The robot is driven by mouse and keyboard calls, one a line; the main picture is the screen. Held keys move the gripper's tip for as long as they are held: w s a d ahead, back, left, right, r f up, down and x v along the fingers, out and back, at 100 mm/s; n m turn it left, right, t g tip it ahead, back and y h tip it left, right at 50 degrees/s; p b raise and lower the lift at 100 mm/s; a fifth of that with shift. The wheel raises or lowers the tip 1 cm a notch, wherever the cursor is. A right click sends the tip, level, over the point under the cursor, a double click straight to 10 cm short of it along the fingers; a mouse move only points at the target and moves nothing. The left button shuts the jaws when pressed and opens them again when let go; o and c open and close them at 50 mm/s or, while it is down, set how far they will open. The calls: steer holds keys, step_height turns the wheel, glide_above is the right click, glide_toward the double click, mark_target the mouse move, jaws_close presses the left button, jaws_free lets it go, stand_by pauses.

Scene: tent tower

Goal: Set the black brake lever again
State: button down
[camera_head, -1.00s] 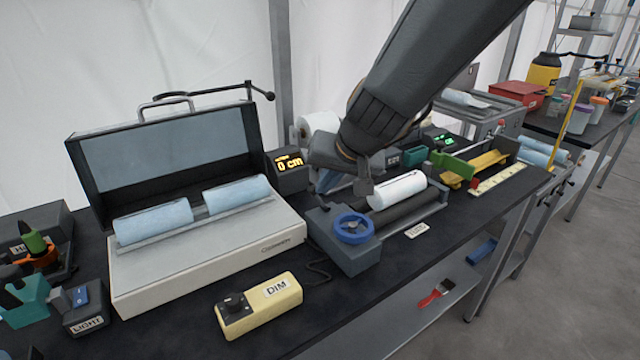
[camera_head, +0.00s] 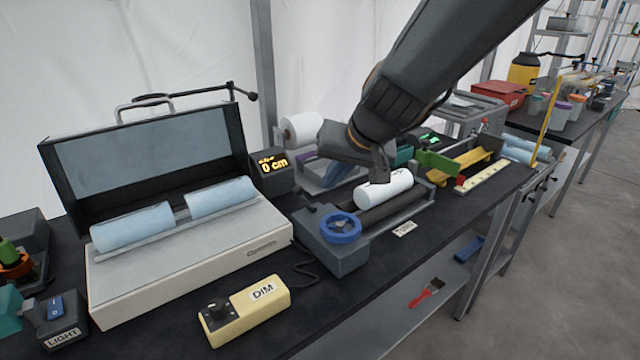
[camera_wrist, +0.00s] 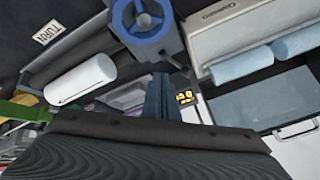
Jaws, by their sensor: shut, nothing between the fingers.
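My gripper (camera_head: 384,176) is shut and empty, pointing down just behind the white roll (camera_head: 384,188). In the wrist view its fingers (camera_wrist: 160,95) are together, between the white roll (camera_wrist: 80,78) and the display box (camera_wrist: 185,97). The winder has a blue handwheel (camera_head: 341,228) on a grey housing (camera_head: 345,258) and a dark roller in front of the white roll. The handwheel also shows in the wrist view (camera_wrist: 148,22). I cannot clearly make out the black brake lever; a small dark part stands at the housing's back left corner. The area behind the roll is partly hidden by my arm.
The display box (camera_head: 272,168) reads 0 cm. An open case (camera_head: 190,265) with blue rolls stands left. A yellow DIM box (camera_head: 245,310) lies in front. A green part (camera_head: 437,162) and a yellow cradle (camera_head: 468,166) stand right of the winder. A TURN card (camera_head: 404,229) lies by the front edge.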

steer(key=p+v, duration=0.1)
steer(key=v, duration=0.8)
steer(key=s+d+f+g+h, duration=0.2)
steer(key=s+d+f, duration=0.4)
steer(key=d+f, duration=0.3)
steer(key=s+d+f+m+g+h, duration=0.1)
steer(key=s+d+f+g+h, duration=0.1)
steer(key=s+d+f, duration=0.4)
steer(key=d+f+g, duration=0.1)
steer(key=d+f, duration=0.2)
steer(key=f, duration=0.1)
steer(key=shift+s+d, duration=0.2)
steer(key=shift+s, duration=0.1)
